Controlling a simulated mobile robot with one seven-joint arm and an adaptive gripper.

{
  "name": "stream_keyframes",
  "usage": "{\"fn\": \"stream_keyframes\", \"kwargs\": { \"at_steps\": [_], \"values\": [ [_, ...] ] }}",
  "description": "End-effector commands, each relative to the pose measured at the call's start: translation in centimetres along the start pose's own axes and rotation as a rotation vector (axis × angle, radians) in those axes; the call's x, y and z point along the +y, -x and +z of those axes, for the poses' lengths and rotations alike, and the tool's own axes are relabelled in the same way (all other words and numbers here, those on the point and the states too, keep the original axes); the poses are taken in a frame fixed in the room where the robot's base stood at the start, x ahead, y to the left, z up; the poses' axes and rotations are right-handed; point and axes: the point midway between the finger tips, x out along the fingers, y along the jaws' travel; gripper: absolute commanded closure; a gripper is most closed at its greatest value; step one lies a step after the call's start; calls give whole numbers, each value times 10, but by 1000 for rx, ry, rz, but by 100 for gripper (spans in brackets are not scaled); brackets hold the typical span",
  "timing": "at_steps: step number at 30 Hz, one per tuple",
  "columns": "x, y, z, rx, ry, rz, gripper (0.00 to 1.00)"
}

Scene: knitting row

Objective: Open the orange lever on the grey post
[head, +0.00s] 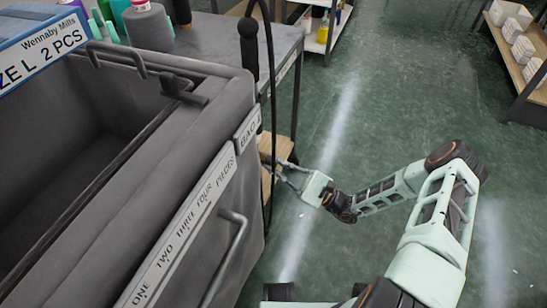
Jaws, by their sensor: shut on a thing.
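My gripper (283,172) is low at the middle of the head view, just right of the grey cart's far corner. Its fingers point left, toward a black upright line and a wooden shelf edge. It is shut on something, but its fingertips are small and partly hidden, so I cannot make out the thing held. I cannot pick out the orange lever or the grey post in this view. The cart's corner hides what lies behind it to the left.
The large grey cart (190,160) with labels and a handle fills the left. A grey table (205,42) with yarn cones (148,26) stands behind it. A wooden shelf (275,150) is low beside my gripper. Green floor (400,90) is open to the right, up to shelving (520,60).

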Motion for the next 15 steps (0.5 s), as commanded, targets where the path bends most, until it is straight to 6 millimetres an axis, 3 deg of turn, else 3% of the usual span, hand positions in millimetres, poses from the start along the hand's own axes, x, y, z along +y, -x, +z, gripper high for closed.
{"fn": "stream_keyframes", "kwargs": {
  "at_steps": [15],
  "values": [
    [16, 4, 2, 90, -361, -154, 100]
  ]
}}
